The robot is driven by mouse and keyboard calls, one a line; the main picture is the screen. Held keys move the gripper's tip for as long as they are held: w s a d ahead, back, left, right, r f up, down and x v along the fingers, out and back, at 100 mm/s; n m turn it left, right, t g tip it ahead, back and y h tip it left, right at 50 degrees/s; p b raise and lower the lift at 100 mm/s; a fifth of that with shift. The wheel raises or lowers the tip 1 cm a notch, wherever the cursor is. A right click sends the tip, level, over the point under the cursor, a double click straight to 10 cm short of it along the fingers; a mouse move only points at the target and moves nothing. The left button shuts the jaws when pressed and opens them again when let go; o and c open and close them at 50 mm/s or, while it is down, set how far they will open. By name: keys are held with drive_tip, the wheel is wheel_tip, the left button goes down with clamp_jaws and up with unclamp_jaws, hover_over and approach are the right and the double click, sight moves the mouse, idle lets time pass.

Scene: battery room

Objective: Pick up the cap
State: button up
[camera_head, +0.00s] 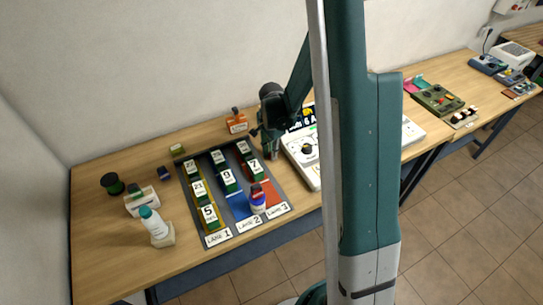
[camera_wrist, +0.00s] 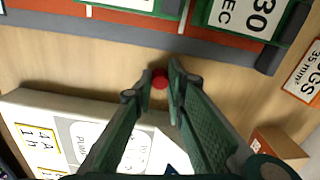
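The cap is a small round red piece (camera_wrist: 160,82) in the middle of the wrist view, over bare wooden table. My gripper (camera_wrist: 160,76) points down with one dark green finger on each side of the cap; both fingertips seem to touch it. Whether the cap still rests on the table I cannot tell. In the head view my gripper (camera_head: 271,155) is low over the table, between the lane mat and the white device, and the cap cannot be made out there.
The lane mat (camera_head: 219,238) with numbered green blocks lies left of my gripper. A white device (camera_head: 306,172) stands close on the right. An orange box (camera_head: 237,123) is behind. A white bottle (camera_head: 153,222) stands at the front left.

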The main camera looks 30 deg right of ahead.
drive_tip(key=shift+r, duration=0.15)
wheel_tip(320, 180, up, 10)
idle(1.0)
